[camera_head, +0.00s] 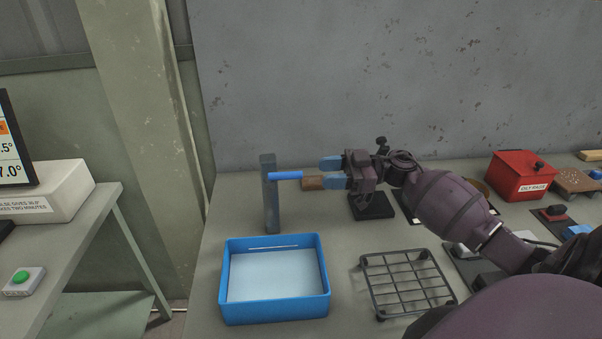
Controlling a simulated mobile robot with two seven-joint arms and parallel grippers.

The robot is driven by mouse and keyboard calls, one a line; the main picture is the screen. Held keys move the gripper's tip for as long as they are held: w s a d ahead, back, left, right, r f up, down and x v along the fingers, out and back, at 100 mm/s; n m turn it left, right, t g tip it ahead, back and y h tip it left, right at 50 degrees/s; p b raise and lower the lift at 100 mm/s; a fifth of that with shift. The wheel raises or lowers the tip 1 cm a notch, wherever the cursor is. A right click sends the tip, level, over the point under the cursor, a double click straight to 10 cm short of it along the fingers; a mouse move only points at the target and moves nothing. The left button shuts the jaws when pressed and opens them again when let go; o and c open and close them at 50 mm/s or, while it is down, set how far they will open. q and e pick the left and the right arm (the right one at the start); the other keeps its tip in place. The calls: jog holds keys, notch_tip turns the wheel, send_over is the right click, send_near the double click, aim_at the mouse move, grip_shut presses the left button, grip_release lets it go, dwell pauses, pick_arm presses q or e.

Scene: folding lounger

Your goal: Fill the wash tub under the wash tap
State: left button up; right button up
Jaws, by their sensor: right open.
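The wash tub (274,313) is a blue rectangular tub on the bench, with a pale line on its far inner wall. Its inside is pale blue; I cannot tell whether this is water or the bare floor. The wash tap (270,205) is a grey post behind the tub. A blue bar (285,175) sticks out from it to the right, and a brown grip (313,183) shows at the bar's right end. My right gripper (323,172) is open with blue fingertips, right beside the brown grip; contact is unclear. My left gripper is out of view.
A black wire rack (408,284) stands right of the tub. A red box (521,175) and small items lie farther right. A separate table at left holds a white box (50,192) and a green button (21,277). A wall stands behind the bench.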

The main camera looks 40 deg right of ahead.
aim_at(301, 174)
jog(key=x, duration=0.6)
jog(key=shift+w+a, duration=0.15)
jog(key=shift+a, duration=0.2)
grip_shut()
